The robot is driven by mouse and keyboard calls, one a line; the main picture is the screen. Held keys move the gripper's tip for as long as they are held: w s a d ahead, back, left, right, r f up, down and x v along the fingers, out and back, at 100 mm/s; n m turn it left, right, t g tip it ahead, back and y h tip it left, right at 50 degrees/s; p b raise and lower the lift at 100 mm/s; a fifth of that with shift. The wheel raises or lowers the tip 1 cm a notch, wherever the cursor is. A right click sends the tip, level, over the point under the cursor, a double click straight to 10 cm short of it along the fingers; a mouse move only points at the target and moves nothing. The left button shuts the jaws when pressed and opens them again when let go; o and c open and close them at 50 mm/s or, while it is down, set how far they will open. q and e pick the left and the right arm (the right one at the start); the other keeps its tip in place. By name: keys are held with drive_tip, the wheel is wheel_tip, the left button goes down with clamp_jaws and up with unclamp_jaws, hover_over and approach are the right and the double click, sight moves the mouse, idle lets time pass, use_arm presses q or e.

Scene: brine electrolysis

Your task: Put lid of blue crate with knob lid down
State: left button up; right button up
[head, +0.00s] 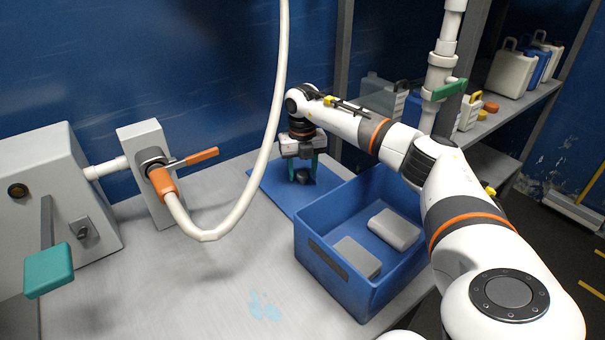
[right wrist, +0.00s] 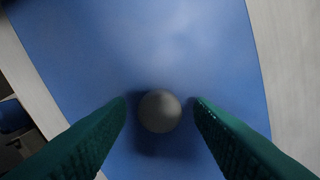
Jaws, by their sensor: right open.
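The blue lid (head: 268,187) lies flat on the grey table behind the blue crate. Its dark round knob (head: 303,176) stands up from it near the crate. The blue crate (head: 335,276) stands uncovered at the table's front right. My right gripper (head: 303,171) is over the lid, with its green fingers apart on either side of the knob. In the right wrist view the grey knob (right wrist: 160,111) sits between the open fingertips (right wrist: 160,100) with a gap on both sides, above the blue lid (right wrist: 190,45). My left gripper is not in view.
Two grey blocks (head: 394,229) (head: 357,257) lie inside the crate. A white hose (head: 262,150) hangs in front, left of the lid, from an orange-handled valve (head: 160,178). A grey box with a teal lever (head: 48,271) stands at left. Shelves with jugs (head: 511,72) are at right.

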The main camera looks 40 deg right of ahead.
sight(303, 174)
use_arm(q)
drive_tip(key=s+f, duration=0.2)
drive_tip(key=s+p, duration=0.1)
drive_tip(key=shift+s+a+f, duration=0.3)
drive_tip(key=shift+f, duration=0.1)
use_arm(e)
wheel_tip(303, 174, up, 11)
drive_tip(key=shift+f, duration=0.2)
